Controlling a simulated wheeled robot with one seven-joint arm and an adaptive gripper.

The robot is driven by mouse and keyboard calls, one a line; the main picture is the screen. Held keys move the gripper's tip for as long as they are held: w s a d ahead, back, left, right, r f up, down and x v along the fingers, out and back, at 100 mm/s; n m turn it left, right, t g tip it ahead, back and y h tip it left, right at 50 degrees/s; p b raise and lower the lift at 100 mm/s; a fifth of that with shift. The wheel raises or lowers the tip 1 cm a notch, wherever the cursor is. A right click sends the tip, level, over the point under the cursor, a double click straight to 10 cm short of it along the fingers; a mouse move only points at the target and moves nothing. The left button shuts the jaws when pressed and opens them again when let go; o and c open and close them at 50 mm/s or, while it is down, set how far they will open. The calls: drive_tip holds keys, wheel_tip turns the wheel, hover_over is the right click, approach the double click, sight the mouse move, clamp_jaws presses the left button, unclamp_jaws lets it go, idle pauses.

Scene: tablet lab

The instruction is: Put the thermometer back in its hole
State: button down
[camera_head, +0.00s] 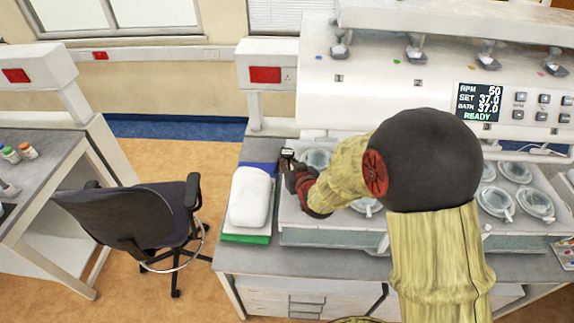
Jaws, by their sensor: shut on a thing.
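My gripper (289,164) is at the left end of the white bath machine (330,236), over the bath top's back left corner. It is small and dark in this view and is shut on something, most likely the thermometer. The thermometer's stem cannot be made out, and I cannot tell whether its tip is in a hole. The hole is not visible. My arm covers much of the middle of the bath top. The machine's display (479,103) reads RPM 50, set 37.0, bath 37.0, READY.
A white rounded bundle (250,196) lies on a green and blue stack just left of the bath. Several round vessel lids (496,201) are set in the bath top. A black office chair (135,222) stands on the floor at left, beside another bench (37,172).

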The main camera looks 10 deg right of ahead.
drive_tip(key=shift+w+d, duration=0.75)
drive_tip(key=shift+w, duration=1.6)
wheel_tip(320, 180, down, 12)
drive_tip(key=b, duration=0.7)
drive_tip(key=shift+w+r+b, duration=0.25)
drive_tip(key=shift+w+b, duration=0.05)
drive_tip(key=shift+d, duration=0.1)
drive_tip(key=c, duration=1.7)
unclamp_jaws()
drive_tip(key=shift+c, duration=0.2)
drive_tip(key=v, duration=1.2)
